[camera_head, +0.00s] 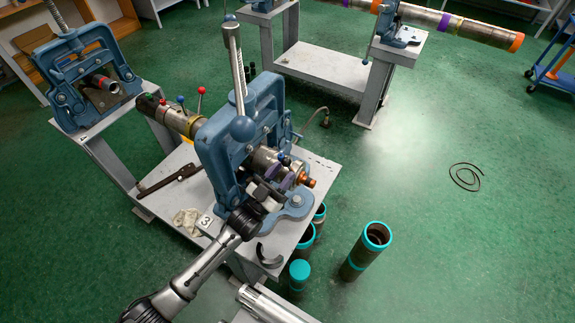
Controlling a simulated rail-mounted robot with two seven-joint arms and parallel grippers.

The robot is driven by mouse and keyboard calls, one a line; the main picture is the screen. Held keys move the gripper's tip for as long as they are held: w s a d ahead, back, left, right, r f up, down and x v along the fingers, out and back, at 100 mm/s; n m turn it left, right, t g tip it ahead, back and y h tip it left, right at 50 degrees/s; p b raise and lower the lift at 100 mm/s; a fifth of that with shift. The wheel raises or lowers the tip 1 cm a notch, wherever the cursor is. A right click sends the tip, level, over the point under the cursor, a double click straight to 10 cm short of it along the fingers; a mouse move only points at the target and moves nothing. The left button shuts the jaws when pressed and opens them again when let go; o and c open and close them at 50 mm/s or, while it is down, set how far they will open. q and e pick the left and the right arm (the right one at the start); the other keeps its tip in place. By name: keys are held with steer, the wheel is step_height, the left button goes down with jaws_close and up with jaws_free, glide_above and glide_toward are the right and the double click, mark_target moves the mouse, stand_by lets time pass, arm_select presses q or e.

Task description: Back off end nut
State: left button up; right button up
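A blue pipe vise (212,145) stands on the grey bench marked 3 and holds a pipe assembly (266,160). The pipe's near end carries a purple ring (287,182) and a copper-coloured end fitting (308,182), which looks like the end nut. My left gripper (268,194) reaches in from the lower left, just beside the purple ring and left of the copper fitting. Its fingertips are small and partly hidden against the pipe parts. I cannot tell whether it touches them or is shut on anything. My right gripper is not in view.
A wrench (169,180), a rag (187,220) and a dark curved piece (269,258) lie on the bench. Teal-rimmed pipes (363,257) stand on the floor beside it. A second vise (82,70) is at the upper left. Open green floor lies right, with a cable coil (466,177).

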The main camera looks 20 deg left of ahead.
arm_select(q)
steer(key=v, duration=1.1)
steer(key=shift+a, duration=0.1)
